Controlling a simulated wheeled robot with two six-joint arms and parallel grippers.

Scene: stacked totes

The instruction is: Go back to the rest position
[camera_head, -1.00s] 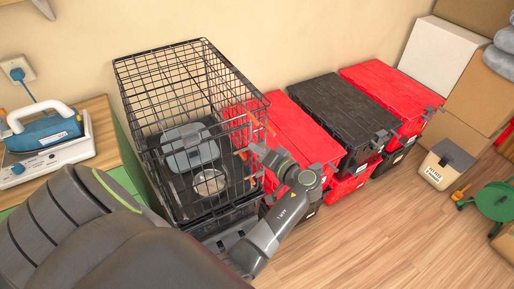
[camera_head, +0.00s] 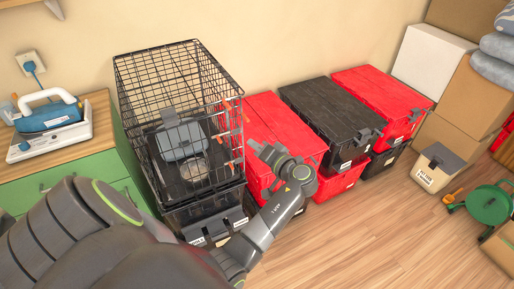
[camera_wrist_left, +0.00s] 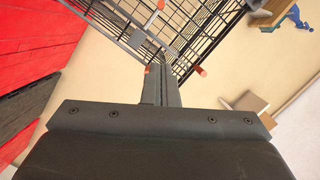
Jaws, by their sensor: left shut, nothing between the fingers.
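My left gripper (camera_head: 262,150) is shut and empty. In the head view it shows in front of the red tote (camera_head: 285,128), to the right of the black wire crate (camera_head: 165,85). I cannot tell the exact gap between fingers and wire. A grey-blue container (camera_head: 181,140) sits inside the crate. My right gripper is not in view.
The crate stands on black totes (camera_head: 205,215). A black-lidded tote (camera_head: 330,110) and another red-lidded one (camera_head: 385,95) stand to the right. A green cabinet (camera_head: 60,175) is at left. A beige bin (camera_head: 440,167) and green reel (camera_head: 490,205) are at right. The wooden floor in front is open.

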